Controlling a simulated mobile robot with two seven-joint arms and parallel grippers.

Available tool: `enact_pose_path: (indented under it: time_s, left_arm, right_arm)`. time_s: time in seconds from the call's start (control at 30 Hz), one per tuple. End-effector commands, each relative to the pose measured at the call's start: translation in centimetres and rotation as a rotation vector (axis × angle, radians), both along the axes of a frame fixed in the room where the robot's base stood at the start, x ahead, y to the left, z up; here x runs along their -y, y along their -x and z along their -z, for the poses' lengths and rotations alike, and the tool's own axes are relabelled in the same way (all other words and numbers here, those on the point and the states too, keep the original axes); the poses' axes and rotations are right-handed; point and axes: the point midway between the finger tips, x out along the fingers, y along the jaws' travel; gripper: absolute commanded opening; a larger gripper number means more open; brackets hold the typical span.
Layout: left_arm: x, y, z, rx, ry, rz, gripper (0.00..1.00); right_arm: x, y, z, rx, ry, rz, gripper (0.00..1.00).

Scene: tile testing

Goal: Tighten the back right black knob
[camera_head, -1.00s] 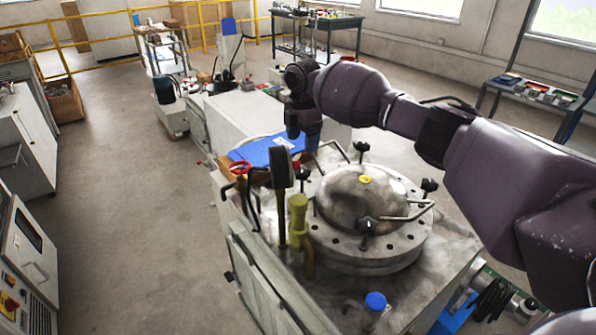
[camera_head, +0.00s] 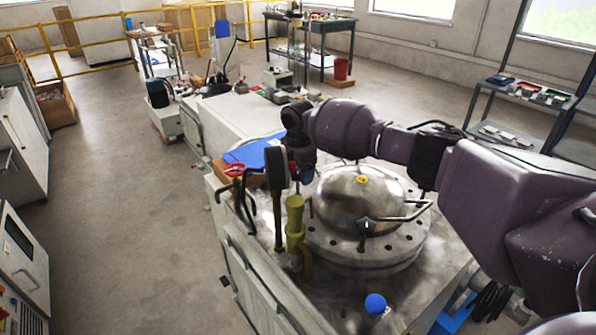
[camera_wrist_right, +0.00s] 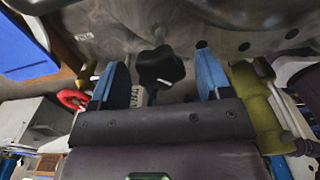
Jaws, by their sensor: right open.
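A round metal lid with a domed top (camera_head: 340,197) sits on the machine, with black knobs around its rim. One black knob (camera_head: 366,227) shows at the front of the lid. The back of the rim is partly hidden behind my right arm. My right gripper (camera_head: 303,172) points down at the lid's left side in the head view. In the right wrist view, my right gripper (camera_wrist_right: 160,57) is open, with a blue finger on either side of a lobed black knob (camera_wrist_right: 160,70). Gaps show between knob and fingers. I cannot tell which rim knob this is. My left gripper is out of view.
A yellow-green valve handle (camera_head: 294,215) and a dark upright gauge (camera_head: 277,170) stand close left of the lid. A blue-capped knob (camera_head: 375,303) stands in front. Floor at left is clear.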

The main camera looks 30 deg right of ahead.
Motion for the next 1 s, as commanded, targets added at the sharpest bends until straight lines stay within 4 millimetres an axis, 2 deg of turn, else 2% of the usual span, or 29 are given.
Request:
enact_pose_path:
  time_s: [0.1,0.4,0.77,1.0]
  left_arm:
    - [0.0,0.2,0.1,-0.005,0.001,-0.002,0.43]
    - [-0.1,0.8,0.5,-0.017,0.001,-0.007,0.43]
    - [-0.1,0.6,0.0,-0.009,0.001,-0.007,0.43]
    - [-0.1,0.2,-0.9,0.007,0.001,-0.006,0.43]
  right_arm:
    - [0.0,0.0,0.0,0.0,0.0,0.0,0.7]
    - [0.0,0.0,0.0,0.0,0.0,0.0,0.24]
    - [-0.1,0.0,-0.2,0.002,-0.001,0.058,0.22]
    - [-0.1,0.0,-0.4,0.002,-0.002,0.217,0.22]
